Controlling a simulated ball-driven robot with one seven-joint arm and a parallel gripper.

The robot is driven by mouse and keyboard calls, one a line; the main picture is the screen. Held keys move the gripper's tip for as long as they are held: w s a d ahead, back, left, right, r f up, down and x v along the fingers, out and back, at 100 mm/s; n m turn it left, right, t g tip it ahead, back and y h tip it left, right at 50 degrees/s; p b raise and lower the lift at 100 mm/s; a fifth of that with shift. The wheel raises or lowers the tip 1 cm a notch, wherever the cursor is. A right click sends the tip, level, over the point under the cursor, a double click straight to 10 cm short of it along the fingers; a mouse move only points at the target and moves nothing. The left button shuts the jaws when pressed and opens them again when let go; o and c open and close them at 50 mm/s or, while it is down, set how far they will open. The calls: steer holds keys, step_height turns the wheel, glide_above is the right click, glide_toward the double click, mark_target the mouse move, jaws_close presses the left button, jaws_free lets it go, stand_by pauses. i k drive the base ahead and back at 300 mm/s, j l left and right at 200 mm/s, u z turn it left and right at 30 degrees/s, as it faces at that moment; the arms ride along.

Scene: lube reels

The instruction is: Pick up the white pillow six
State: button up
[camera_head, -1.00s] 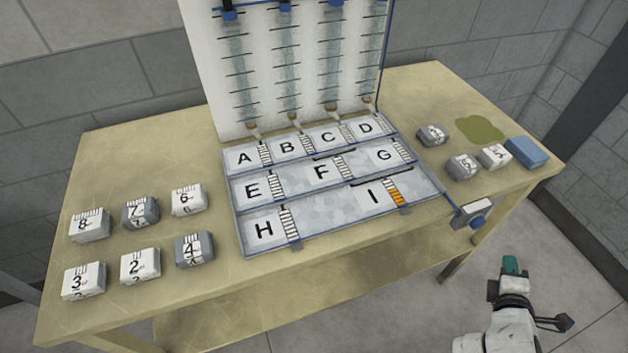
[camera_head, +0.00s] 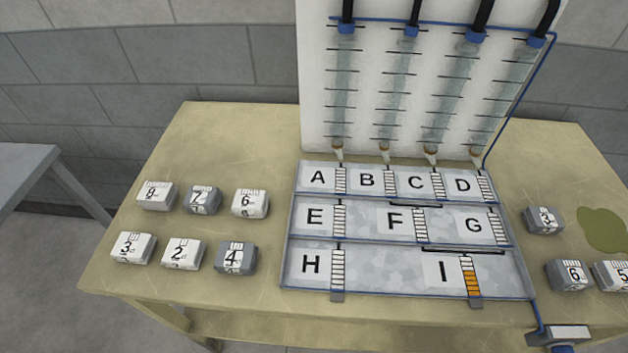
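The white pillow six (camera_head: 249,204) is a small white block with a black 6 on it. It lies on the table at the right end of the back row of the left group. It is left of the lettered tray and behind the grey block 4 (camera_head: 236,258). A grey block that also seems to read 6 (camera_head: 569,274) lies on the right side of the table. My gripper is not in view.
The lettered tray (camera_head: 400,290) fills the table's middle, below an upright white panel (camera_head: 320,60) with tubes. Blocks 8 (camera_head: 157,195), 7 (camera_head: 202,199), 3 (camera_head: 133,248) and 2 (camera_head: 184,254) lie nearby. A green patch (camera_head: 603,230) marks the right side. Another grey table (camera_head: 22,165) stands at left.

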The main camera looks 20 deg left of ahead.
mark_target(249, 203)
steer(key=i+u, duration=0.15)
steer(key=u, duration=1.1)
